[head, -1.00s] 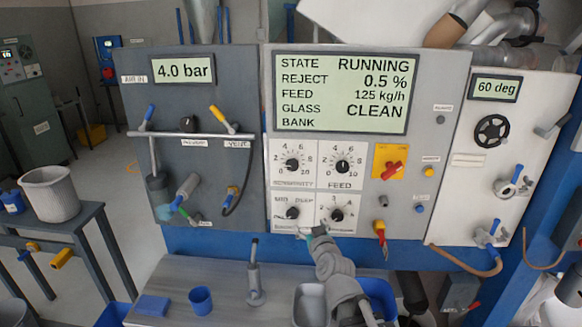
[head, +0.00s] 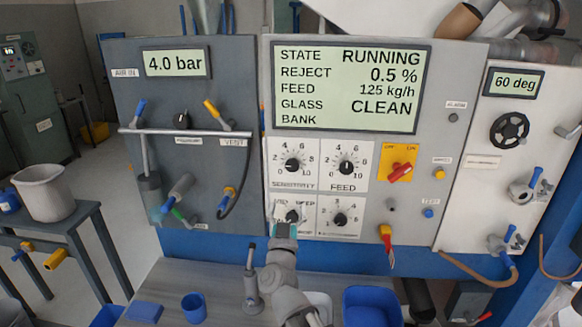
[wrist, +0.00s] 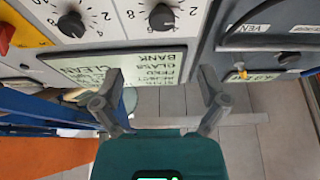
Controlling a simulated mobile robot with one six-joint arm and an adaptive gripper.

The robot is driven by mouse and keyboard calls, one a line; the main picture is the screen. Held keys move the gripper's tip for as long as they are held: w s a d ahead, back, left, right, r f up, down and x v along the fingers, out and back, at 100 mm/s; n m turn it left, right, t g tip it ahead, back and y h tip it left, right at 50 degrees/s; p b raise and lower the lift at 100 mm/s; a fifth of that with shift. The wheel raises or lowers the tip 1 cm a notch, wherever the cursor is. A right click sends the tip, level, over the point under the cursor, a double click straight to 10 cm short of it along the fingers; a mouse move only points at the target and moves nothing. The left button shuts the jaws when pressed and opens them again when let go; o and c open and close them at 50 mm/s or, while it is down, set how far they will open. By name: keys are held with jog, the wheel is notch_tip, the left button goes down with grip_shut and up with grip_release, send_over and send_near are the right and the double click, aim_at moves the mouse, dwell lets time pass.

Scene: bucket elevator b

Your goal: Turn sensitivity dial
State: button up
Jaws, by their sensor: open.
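The sensitivity dial (head: 292,166) is a black knob on a white square plate with printed numbers, at the upper left of the dial group under the big display. Its pointer is hard to read. It also shows at the top of the wrist view (wrist: 162,17), which is upside down. My gripper (head: 290,208) is open and empty, just below the sensitivity dial and in front of the lower-left dial, partly covering it. In the wrist view the open fingers (wrist: 160,76) overlap the display, with the sensitivity dial beyond their tips and apart from them.
The feed dial (head: 346,167) is just right of the sensitivity dial. A lower-right dial (head: 340,219), a yellow plate with a red switch (head: 400,172) and a red-and-yellow key-like handle (head: 386,240) are nearby. A grey pipe (head: 185,132) sticks out at left.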

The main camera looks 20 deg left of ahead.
aim_at(292, 168)
jog(key=shift+a, duration=0.1)
jog(key=p+x, duration=0.5)
jog(key=x, duration=0.8)
jog(key=shift+w+a+r, duration=0.1)
jog(key=shift+w+r, duration=0.05)
jog(key=shift+w, duration=0.15)
jog(key=c, duration=1.1)
jog(key=shift+c, duration=0.2)
